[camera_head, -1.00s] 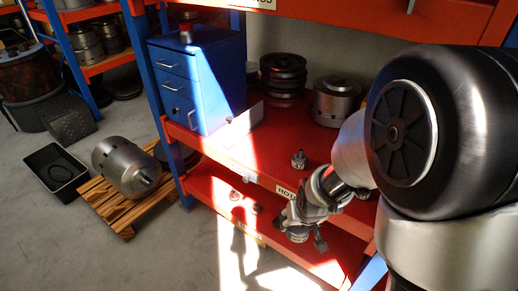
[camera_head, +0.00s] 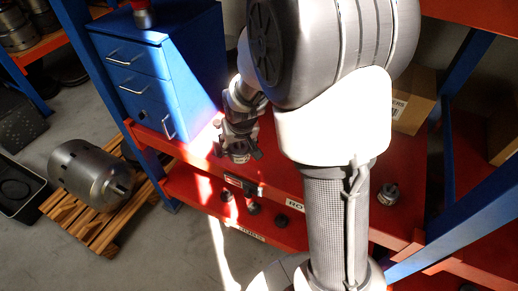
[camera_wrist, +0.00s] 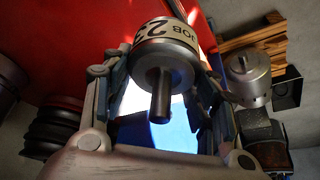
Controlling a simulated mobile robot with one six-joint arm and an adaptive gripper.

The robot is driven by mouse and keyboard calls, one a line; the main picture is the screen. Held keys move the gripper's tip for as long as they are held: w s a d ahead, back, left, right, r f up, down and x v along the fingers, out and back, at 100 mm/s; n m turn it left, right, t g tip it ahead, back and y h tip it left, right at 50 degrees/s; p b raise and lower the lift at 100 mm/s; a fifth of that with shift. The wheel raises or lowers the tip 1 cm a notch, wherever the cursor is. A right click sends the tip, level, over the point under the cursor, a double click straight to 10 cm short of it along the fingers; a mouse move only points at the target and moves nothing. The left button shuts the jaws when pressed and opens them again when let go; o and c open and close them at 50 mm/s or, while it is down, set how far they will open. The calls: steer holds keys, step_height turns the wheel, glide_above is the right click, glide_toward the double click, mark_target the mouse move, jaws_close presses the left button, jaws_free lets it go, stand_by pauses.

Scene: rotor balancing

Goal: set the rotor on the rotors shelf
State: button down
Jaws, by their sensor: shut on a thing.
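A small grey metal rotor with a cream label reading "JOB 23" (camera_wrist: 168,48) is between the fingers of my gripper (camera_wrist: 160,68) in the wrist view, its shaft pointing toward the camera. My gripper (camera_head: 238,143) is shut on it. In the head view my gripper is near the blue drawer cabinet, over the red rotors shelf (camera_head: 275,185); the held rotor (camera_head: 239,158) is small and partly hidden there. I cannot tell whether it touches the shelf. The shelf's front label (camera_head: 296,204) is partly covered by my arm. Another small rotor (camera_head: 388,194) stands on red shelving at the right.
The blue drawer cabinet (camera_head: 155,75) stands close left of my gripper. A lower red shelf (camera_head: 205,195) holds several small parts. A large steel drum (camera_head: 90,172) lies on a wooden pallet (camera_head: 75,225). Dark stacked discs (camera_wrist: 55,128) show in the wrist view. A cardboard box (camera_head: 412,98) is at the right.

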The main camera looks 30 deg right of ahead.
steer(key=w+d+r+m+h+b, duration=0.1)
steer(key=w+d+r+m, duration=0.1)
steer(key=w+d+r, duration=0.3)
steer(key=w+d+r+m, duration=0.1)
steer(key=w+d, duration=0.3)
steer(key=d, duration=0.3)
steer(key=f+b, duration=0.6)
steer(key=f, duration=1.3)
steer(key=shift+d+f, duration=0.2)
steer(key=shift+f, duration=0.15)
steer(key=c, duration=0.6)
jaws_free()
steer(key=shift+f, duration=0.1)
